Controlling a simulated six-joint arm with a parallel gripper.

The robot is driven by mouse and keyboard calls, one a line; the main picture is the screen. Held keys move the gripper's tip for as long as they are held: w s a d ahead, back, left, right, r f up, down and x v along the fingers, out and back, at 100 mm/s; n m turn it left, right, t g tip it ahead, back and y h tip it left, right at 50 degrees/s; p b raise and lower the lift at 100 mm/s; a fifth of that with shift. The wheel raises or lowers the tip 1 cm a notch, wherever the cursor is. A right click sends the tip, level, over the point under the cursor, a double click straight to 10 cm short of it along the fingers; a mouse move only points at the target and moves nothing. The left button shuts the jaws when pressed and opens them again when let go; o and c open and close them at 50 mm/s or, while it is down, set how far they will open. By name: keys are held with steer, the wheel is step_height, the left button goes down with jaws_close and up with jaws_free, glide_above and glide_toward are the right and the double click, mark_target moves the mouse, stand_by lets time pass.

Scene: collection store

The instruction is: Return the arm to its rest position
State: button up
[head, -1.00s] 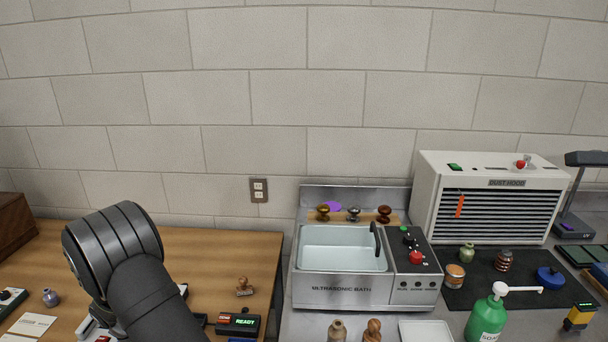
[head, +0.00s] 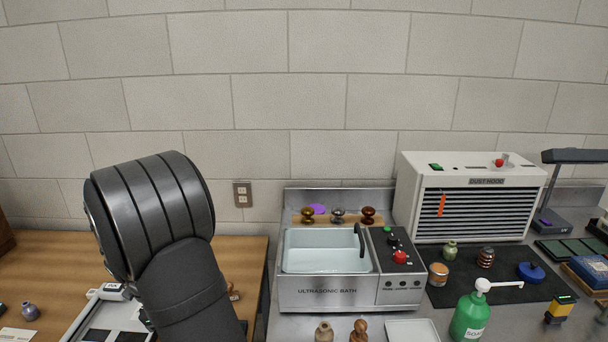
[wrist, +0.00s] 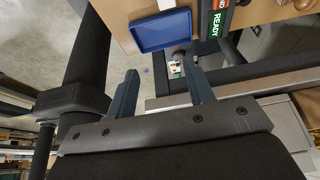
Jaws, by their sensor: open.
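In the wrist view my gripper (wrist: 162,72) has its two fingers well apart, with nothing held between them. It is off the edge of the wooden table (wrist: 120,12), with floor showing beyond the fingers. In the head view my dark arm rises at the left in front of the wooden table (head: 40,262); the gripper itself is out of that picture.
A blue tray (wrist: 160,30) and a box reading READY (wrist: 217,22) lie near the table edge. In the head view, the ultrasonic bath (head: 325,292), dust hood (head: 470,200) and green soap bottle (head: 470,318) stand right of my arm.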

step_height(320, 180, up, 22)
steer(key=w+d+n, duration=0.1)
steer(key=w+d, duration=0.9)
steer(key=shift+d+f+n+t, duration=0.3)
steer(key=shift+f+n+t, duration=0.05)
steer(key=shift+n+t, duration=0.05)
